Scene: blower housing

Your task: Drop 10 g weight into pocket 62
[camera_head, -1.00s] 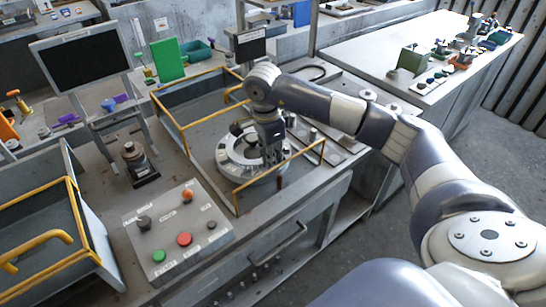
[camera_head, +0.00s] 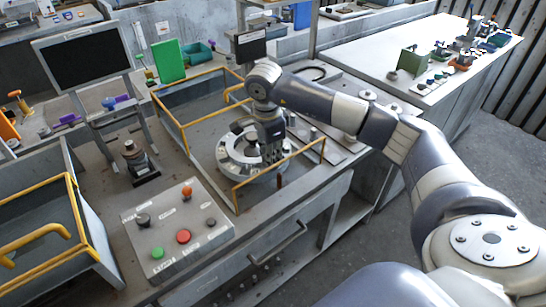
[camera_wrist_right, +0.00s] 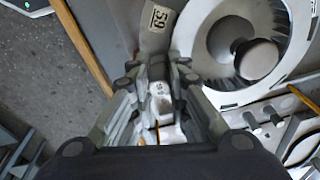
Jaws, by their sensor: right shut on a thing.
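My right gripper (camera_head: 271,154) points down over the near right side of the round blower wheel (camera_head: 228,160) in the head view. In the right wrist view the gripper (camera_wrist_right: 160,97) is shut on a small pale piece (camera_wrist_right: 164,112), taken as the 10 g weight; the fingers cover most of it. The wheel's white ring (camera_wrist_right: 195,35), with a dark vaned inside and a round knob (camera_wrist_right: 256,58), is at the upper right there. A tag (camera_wrist_right: 158,20) reading about 59 lies above the fingertips. Pocket 62 cannot be made out. My left gripper is not in view.
A yellow rail (camera_head: 180,128) surrounds the wheel's station, with its near bar close to my right gripper. A control box (camera_head: 176,230) with buttons stands in front, left of centre. A dark post on a base (camera_head: 138,164) and a monitor (camera_head: 82,60) stand left.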

